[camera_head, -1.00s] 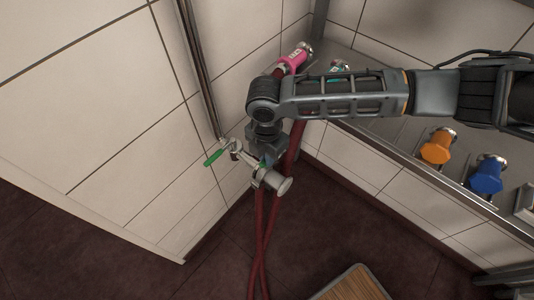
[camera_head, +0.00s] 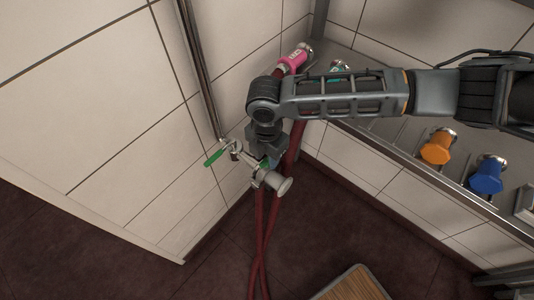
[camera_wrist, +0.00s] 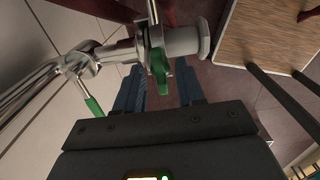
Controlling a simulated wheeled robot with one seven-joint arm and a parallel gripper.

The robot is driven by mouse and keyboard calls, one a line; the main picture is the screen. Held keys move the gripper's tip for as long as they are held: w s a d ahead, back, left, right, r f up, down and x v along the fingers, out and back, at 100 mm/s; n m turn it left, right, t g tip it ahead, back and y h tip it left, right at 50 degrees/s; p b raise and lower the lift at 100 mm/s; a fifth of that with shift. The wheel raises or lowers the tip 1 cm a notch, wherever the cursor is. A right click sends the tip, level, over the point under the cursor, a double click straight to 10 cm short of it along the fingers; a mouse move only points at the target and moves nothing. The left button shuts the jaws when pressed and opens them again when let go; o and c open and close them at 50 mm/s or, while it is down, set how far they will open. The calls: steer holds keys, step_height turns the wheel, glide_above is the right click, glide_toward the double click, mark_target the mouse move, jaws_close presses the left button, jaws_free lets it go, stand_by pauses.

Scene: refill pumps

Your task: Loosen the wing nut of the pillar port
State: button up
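The pillar port (camera_head: 268,178) is a metal fitting at the lower end of a pipe by the wall; it also shows in the wrist view (camera_wrist: 183,42). Its wing nut (camera_wrist: 160,66) has a green wing pointing towards my gripper (camera_wrist: 161,82). The fingers are apart, one on each side of the green wing, with visible gaps; I cannot tell whether either touches it. In the head view my gripper (camera_head: 264,150) is just above the port and hides most of the nut. A green-handled valve lever (camera_head: 214,158) sits left of the port.
The metal pipe (camera_head: 203,75) runs down the tiled wall. Red hoses (camera_head: 262,235) hang beside the port. A shelf to the right holds pink (camera_head: 294,58), orange (camera_head: 437,147) and blue (camera_head: 486,175) couplings. A wood-topped stool (camera_head: 352,286) stands on the floor.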

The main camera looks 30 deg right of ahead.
mark_target(267, 158)
steer(key=shift+r+b, duration=0.35)
steer(key=shift+r, duration=3.55)
steer(key=shift+f, duration=0.1)
